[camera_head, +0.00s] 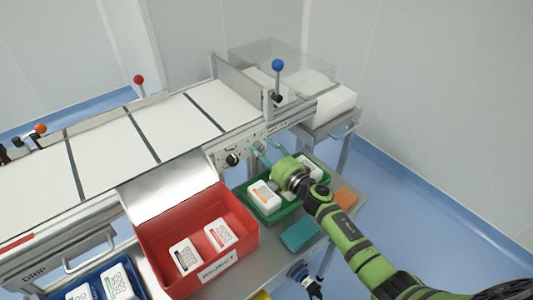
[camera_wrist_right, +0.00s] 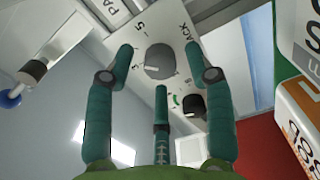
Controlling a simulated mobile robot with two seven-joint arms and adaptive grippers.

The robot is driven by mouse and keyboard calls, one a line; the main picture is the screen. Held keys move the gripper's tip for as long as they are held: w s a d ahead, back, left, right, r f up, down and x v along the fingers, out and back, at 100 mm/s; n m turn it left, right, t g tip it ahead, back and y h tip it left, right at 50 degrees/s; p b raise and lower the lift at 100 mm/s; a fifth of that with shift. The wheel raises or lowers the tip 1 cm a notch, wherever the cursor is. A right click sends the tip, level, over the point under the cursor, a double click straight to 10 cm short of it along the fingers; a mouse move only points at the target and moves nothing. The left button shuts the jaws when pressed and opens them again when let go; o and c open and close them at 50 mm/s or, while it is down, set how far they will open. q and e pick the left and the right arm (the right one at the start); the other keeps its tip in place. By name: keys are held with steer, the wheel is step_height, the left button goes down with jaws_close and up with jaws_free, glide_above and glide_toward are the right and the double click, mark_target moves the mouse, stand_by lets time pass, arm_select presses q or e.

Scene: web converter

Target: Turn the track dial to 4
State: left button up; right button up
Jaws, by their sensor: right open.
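The track dial (camera_wrist_right: 159,61) is a round grey knob on a pale panel in the right wrist view. A light pointer mark shows on its face, towards the left of the picture; I cannot tell its exact reading. The printed letters "ACK" and a "5" show near it. My right gripper (camera_head: 264,150) is at the front panel of the machine in the head view. Its teal fingers are open, with fingertips to both sides of the dial and a third finger below it in the wrist view. I cannot tell whether they touch it. My left gripper is not in view.
A darker knob (camera_wrist_right: 193,106) lies close to the right finger. A black knob (camera_head: 232,159) is on the panel left of the gripper. Below are a green tray (camera_head: 268,216) with white packs and a red bin (camera_head: 166,238). A blue-tipped lever (camera_head: 278,66) stands above the belt.

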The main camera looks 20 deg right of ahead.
steer(key=v, duration=1.2)
